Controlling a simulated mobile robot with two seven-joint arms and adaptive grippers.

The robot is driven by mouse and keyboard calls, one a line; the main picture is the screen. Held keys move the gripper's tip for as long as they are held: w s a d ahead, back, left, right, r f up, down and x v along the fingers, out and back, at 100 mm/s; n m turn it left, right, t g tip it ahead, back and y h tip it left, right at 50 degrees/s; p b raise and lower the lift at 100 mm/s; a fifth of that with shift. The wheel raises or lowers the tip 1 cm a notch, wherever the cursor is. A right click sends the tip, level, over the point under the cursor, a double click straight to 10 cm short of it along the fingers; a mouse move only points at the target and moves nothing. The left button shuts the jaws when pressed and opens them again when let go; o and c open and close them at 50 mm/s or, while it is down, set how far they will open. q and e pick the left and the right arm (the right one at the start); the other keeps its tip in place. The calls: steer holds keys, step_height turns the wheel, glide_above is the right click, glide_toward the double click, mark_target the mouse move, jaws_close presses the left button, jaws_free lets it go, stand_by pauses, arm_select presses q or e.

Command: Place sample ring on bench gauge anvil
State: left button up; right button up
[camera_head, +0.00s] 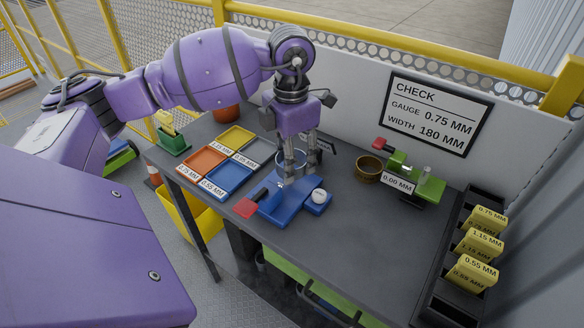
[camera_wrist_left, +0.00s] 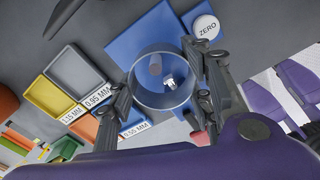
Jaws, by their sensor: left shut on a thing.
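My left gripper (camera_head: 296,168) is shut on the sample ring (camera_head: 282,154), a thin blue-grey hoop. In the left wrist view, the ring (camera_wrist_left: 134,80) sits between the two fingers (camera_wrist_left: 158,100). It is over the blue gauge base (camera_head: 272,209), which also shows in the wrist view (camera_wrist_left: 145,38). A small grey post (camera_wrist_left: 155,64) and a white part (camera_wrist_left: 169,80) show through the hoop. I cannot tell whether the ring touches the base. A white ZERO button (camera_head: 319,195) is beside it. My right gripper is in neither view.
Coloured labelled trays (camera_head: 203,160) lie left of the blue base. A wooden bowl (camera_head: 368,169) and a green device reading 0.00 MM (camera_head: 430,187) stand to the right. A black rack (camera_head: 440,270) with yellow labelled cards is at the far right. The front-middle bench (camera_head: 350,245) is clear.

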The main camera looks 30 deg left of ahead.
arm_select(q)
steer(key=shift+w+a+f, duration=0.3)
steer(key=shift+w+f, duration=0.25)
steer(key=shift+f, duration=0.2)
steer(key=shift+w+a+f, duration=0.1)
steer(key=shift+w+f, duration=0.1)
steer(key=shift+f, duration=1.5)
steer(key=shift+f, duration=0.1)
steer(key=o, duration=1.1)
steer(key=shift+f, duration=0.1)
step_height(320, 180, up, 12)
steer(key=shift+r, duration=0.25)
